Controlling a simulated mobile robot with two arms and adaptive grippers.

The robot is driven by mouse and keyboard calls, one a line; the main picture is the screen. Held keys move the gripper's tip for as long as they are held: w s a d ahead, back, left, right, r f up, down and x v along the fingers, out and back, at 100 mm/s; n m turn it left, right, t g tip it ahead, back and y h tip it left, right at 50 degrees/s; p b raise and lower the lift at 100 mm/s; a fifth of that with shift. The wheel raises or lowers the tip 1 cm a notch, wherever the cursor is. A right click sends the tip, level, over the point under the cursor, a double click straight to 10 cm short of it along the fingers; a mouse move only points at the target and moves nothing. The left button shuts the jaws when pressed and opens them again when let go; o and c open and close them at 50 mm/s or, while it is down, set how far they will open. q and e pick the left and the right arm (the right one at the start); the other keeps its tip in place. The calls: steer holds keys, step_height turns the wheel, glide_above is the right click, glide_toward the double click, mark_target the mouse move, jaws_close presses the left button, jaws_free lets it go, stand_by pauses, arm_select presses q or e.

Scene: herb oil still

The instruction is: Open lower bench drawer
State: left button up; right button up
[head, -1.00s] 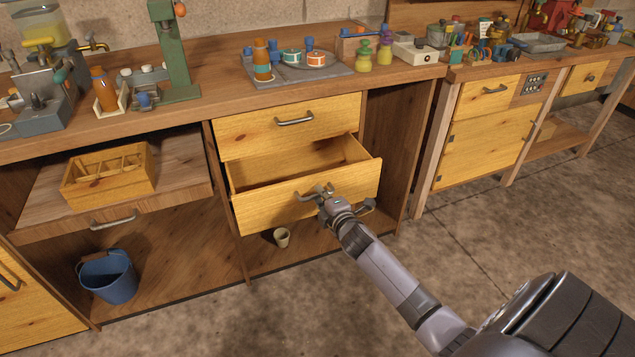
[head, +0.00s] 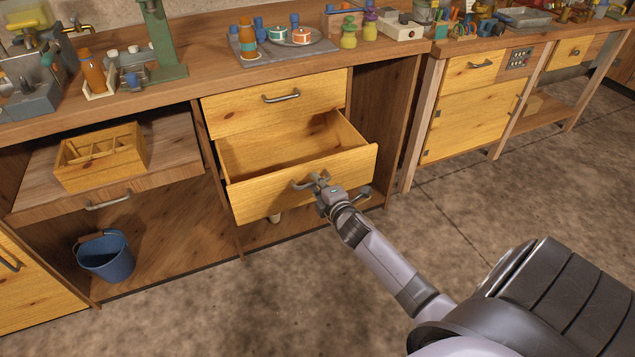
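The lower bench drawer (head: 262,191) is pulled out of the bench, and its inside looks empty. My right gripper (head: 318,183) is at the handle in the middle of the drawer's front. Its fingers seem closed around the handle, though the gripper body partly hides it. The upper drawer (head: 232,115) above it is shut, with a grey bar handle (head: 281,97). My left gripper is out of the picture.
A blue bucket (head: 106,258) stands at the left. A wooden divided box (head: 100,170) sits on the pull-out shelf. The concrete floor (head: 290,300) before the drawer is clear.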

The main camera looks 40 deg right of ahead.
steer(key=o, duration=0.3)
steer(key=shift+o, duration=0.2)
steer(key=v, duration=1.2)
